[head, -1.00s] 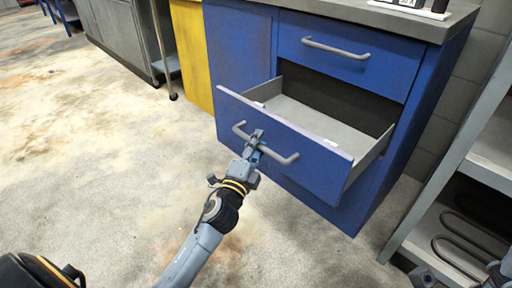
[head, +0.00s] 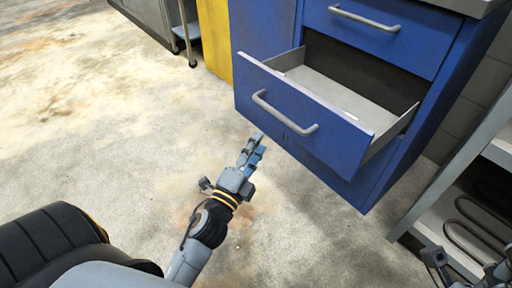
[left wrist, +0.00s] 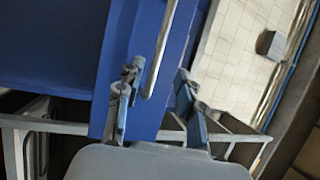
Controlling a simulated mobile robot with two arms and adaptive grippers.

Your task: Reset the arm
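My left gripper (head: 256,150) is in front of the open blue drawer (head: 318,118), apart from its grey handle (head: 283,116), over the floor. In the left wrist view my left gripper (left wrist: 155,92) has its two fingers spread, with nothing held between them. The handle (left wrist: 163,45) shows beyond the fingers against the blue drawer front. The drawer stands pulled out and looks empty. Part of my right gripper (head: 436,262) shows at the bottom right corner; its fingers are not clear enough to read.
A closed upper drawer (head: 372,24) is above the open one in the blue cabinet. A yellow cabinet (head: 215,38) stands to the left. A grey shelf unit (head: 440,200) is close at the right. The floor (head: 100,130) at left is clear.

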